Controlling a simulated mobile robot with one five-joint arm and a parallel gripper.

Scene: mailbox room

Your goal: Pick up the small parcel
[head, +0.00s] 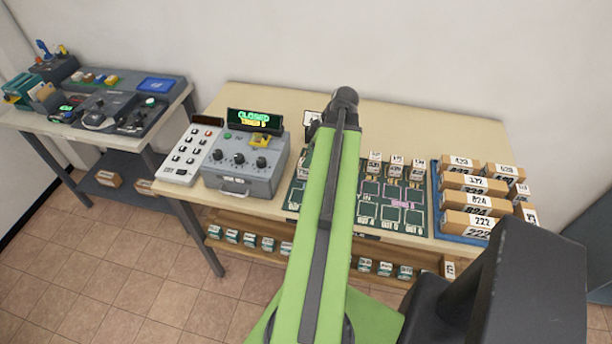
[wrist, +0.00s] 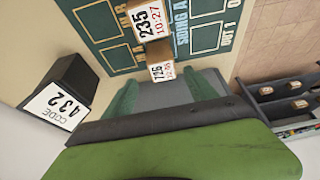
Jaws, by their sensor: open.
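In the wrist view, a small brown parcel with a white label (wrist: 161,70), its number reading like 726, stands at the gap between the two green fingers of my gripper (wrist: 163,88). The fingers are apart, with nothing clearly held. In the head view my arm covers the gripper and that part of the green board (head: 425,220). Several small labelled parcels (head: 396,164) stand in a row on the board, right of my arm. The task does not say which small parcel is meant.
A dark block with a card reading CODE 432 (wrist: 60,105) stands left of the fingers. Larger parcels (head: 467,202) fill a blue tray at the right. A grey console with a CLOSED display (head: 243,165) stands left. A lower shelf (head: 270,233) holds small boxes.

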